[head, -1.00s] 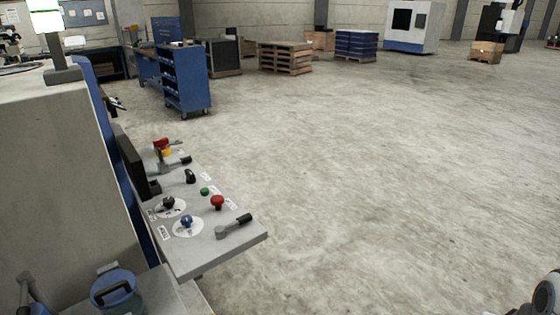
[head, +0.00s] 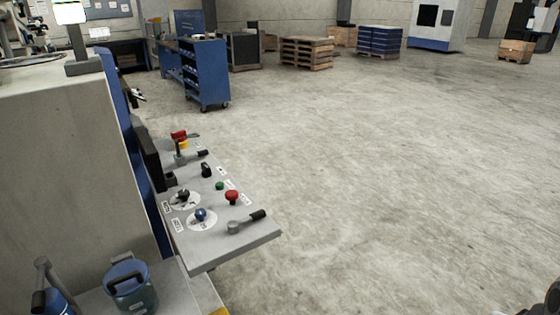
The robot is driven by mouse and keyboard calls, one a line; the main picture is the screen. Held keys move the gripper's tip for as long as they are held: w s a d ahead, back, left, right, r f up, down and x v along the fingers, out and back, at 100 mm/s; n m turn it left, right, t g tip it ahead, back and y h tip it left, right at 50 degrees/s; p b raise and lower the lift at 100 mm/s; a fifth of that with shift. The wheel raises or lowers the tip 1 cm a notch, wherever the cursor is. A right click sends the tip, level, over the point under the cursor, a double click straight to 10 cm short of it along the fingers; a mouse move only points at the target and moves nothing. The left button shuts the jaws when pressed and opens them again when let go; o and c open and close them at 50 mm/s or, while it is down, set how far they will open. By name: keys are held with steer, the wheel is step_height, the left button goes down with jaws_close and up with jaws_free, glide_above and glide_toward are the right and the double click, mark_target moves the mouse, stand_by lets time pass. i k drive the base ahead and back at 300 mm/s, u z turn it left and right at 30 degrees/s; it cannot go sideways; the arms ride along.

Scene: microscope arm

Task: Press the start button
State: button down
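A grey control panel (head: 215,251) juts out from the side of a large grey machine at the left. A small green button (head: 220,186) sits near its middle; its label is too small to read, so I cannot confirm it is the start button. A red mushroom button (head: 232,196) is just to the right of the green one. A blue knob (head: 201,214), black knobs and levers share the panel. My gripper is not in view; only a dark bit shows at the bottom right corner, which I cannot identify surely.
The grey machine body (head: 70,170) blocks the left. Blue containers (head: 131,286) stand on a ledge at the bottom left. A blue shelf cart (head: 205,75) and pallets (head: 307,54) stand at the back. The concrete floor (head: 400,170) right of the panel is clear.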

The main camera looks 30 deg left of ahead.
mark_target(219, 186)
steer(key=u, duration=1.8)
steer(key=i, duration=1)
